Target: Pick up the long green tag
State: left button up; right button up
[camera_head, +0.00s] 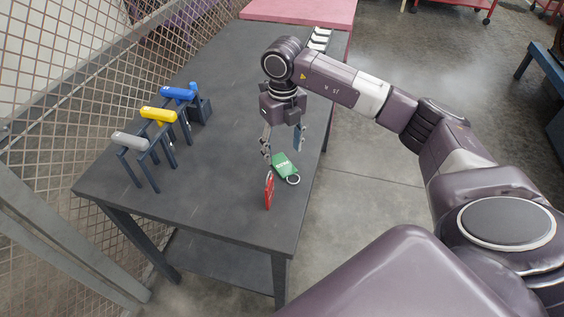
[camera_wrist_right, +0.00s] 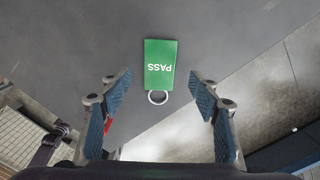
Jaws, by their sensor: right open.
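The long green tag (camera_head: 284,165) lies flat near the right edge of the dark table. It has white lettering and a ring at one end. In the right wrist view the green tag (camera_wrist_right: 160,66) reads "PASS" and its ring points towards my gripper. My right gripper (camera_head: 282,150) is above the table by the tag, fingers pointing down, open and empty. In the right wrist view its fingers (camera_wrist_right: 160,92) stand wide apart, with the tag seen between and beyond them, not touched. My left gripper is not in view.
A red tag (camera_head: 269,191) is close to the green tag, partly behind a finger in the wrist view. A rack with grey (camera_head: 129,141), yellow (camera_head: 158,115) and blue (camera_head: 178,94) handles stands at the table's left. The table's middle (camera_head: 215,165) is clear.

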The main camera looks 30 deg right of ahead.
aim_at(283, 165)
notch_tip(283, 165, down, 3)
jog(key=shift+s+r+p, duration=0.1)
jog(key=shift+p, duration=0.3)
jog(key=shift+f, duration=0.9)
jog(key=c, duration=1.1)
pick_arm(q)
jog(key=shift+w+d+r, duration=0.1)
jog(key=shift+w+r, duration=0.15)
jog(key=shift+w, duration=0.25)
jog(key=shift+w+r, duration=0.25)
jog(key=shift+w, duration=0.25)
pick_arm(e)
jog(key=shift+c, duration=0.2)
